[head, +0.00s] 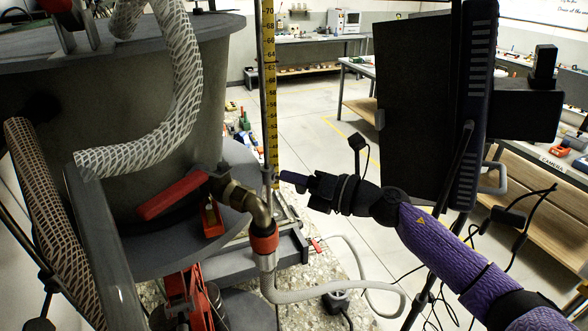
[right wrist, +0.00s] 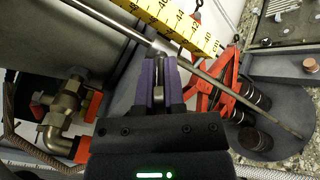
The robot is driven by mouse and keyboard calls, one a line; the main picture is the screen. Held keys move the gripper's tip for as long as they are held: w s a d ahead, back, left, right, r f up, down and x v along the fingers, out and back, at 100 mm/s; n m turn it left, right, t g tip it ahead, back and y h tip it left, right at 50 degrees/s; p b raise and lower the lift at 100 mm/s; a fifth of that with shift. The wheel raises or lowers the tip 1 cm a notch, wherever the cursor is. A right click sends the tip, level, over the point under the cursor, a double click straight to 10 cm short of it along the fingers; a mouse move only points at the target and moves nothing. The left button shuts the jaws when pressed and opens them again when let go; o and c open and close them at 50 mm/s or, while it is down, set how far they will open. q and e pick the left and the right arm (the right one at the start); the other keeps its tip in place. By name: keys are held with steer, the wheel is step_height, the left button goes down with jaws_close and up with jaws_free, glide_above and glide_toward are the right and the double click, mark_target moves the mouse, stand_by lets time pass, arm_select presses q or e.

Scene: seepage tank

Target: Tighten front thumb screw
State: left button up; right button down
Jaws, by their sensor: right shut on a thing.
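My right gripper (head: 284,178) reaches in from the right to the thin vertical metal rod (head: 262,110) beside the tank. In the right wrist view, its purple fingers (right wrist: 159,85) are close together, with their tips at a small metal collar (right wrist: 165,48) on the slanting rod. They are shut on a small part there, which seems to be the front thumb screw. The fingers hide most of that part, so its turn and tightness cannot be seen. My left gripper is not in view.
The grey tank (head: 120,100) fills the left, with mesh-covered hoses (head: 185,70). A yellow scale (head: 270,90) stands beside the rod. A brass valve (head: 240,198) with a red handle (head: 172,195) sits low and left of my gripper. A dark panel (head: 415,100) stands at the right.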

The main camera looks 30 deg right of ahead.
steer(key=shift+m+p, duration=0.6)
steer(key=shift+m, duration=0.6)
steer(key=shift+f+m, duration=0.1)
steer(key=shift+m, duration=0.2)
steer(key=c, duration=0.7)
jaws_free()
steer(key=shift+d, duration=0.1)
steer(key=b+v, duration=0.3)
steer(key=v, duration=0.7)
